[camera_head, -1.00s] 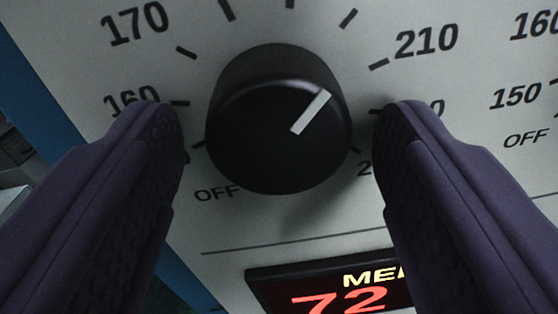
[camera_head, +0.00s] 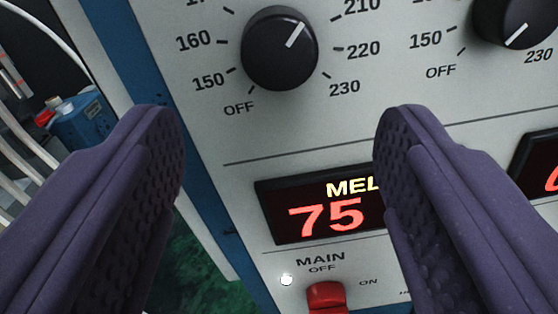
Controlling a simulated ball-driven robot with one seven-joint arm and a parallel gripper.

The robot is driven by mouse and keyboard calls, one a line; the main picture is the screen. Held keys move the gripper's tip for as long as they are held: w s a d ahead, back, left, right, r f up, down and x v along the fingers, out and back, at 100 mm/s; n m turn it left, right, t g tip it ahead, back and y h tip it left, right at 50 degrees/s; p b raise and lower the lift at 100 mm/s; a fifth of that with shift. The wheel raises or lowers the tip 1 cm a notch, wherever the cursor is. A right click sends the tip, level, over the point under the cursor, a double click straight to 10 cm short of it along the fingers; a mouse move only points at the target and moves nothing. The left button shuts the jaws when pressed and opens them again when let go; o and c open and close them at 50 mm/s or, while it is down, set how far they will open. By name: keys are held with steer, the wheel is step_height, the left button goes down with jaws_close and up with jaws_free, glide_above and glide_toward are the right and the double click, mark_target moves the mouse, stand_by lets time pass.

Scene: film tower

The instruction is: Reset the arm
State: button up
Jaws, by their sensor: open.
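My gripper (camera_head: 278,125) is open and empty, with one purple finger at each side of the view. A black dial knob (camera_head: 275,60) with a white pointer line stands on the pale control panel (camera_head: 250,125), beyond and above the fingertips. Its pointer slants to the upper right. The knob is apart from both fingers. Below it is a display (camera_head: 325,212) reading MEL and 75 in lit figures; the right finger hides its right part.
A second black knob (camera_head: 515,22) is at the upper right, near OFF. A red main switch (camera_head: 327,296) is at the bottom edge. Part of another display (camera_head: 540,165) shows at the right. Left of the panel's blue edge are cables and a blue device (camera_head: 82,122).

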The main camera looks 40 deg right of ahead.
steer(key=w+a+r+n+t+y+b, duration=0.2)
steer(key=w+a+r+n+t+y, duration=0.3)
steer(key=w+a+r+y, duration=0.55)
steer(key=s+a+r+n+y, duration=0.2)
steer(key=s+a+r+n, duration=0.1)
steer(key=s+a+r, duration=0.4)
steer(key=s+a+r+n+y+b, duration=0.1)
steer(key=s+a+r+n, duration=0.3)
steer(key=s+a+r, duration=0.3)
step_height(320, 180, up, 6)
steer(key=shift+s+a+f+n+g+y, duration=0.15)
steer(key=shift+s+a+n+g+y, duration=0.2)
steer(key=shift+a, duration=0.45)
